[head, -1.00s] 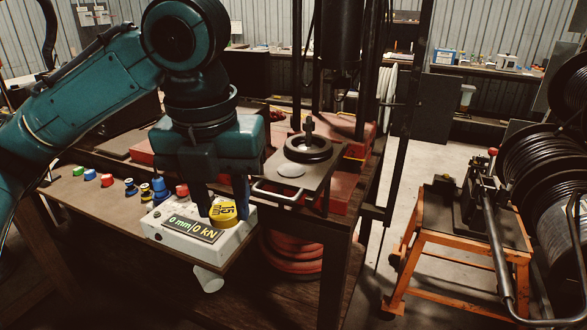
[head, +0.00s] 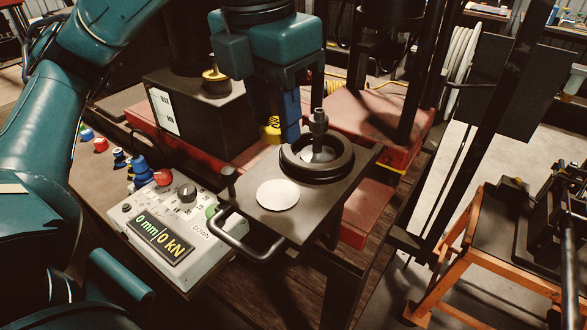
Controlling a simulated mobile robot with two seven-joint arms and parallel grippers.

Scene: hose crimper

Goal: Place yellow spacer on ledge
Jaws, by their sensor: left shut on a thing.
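My left gripper (head: 280,132) hangs over the back left edge of the dark plate (head: 318,212), pointing down. It is shut on the yellow spacer (head: 271,126), which shows partly behind a blue fingertip. The spacer is behind and left of the black ring (head: 317,158) on the plate. I cannot tell whether the spacer touches anything below it. Which surface is the ledge is not clear; the red press base (head: 235,152) lies behind the plate. My right gripper is not in view.
A metal post (head: 319,128) rises inside the ring, close to my gripper. A white disc (head: 278,195) and a handle (head: 245,243) are at the plate's front. The control box (head: 170,235) stands to the left. A dark box (head: 200,118) stands behind it.

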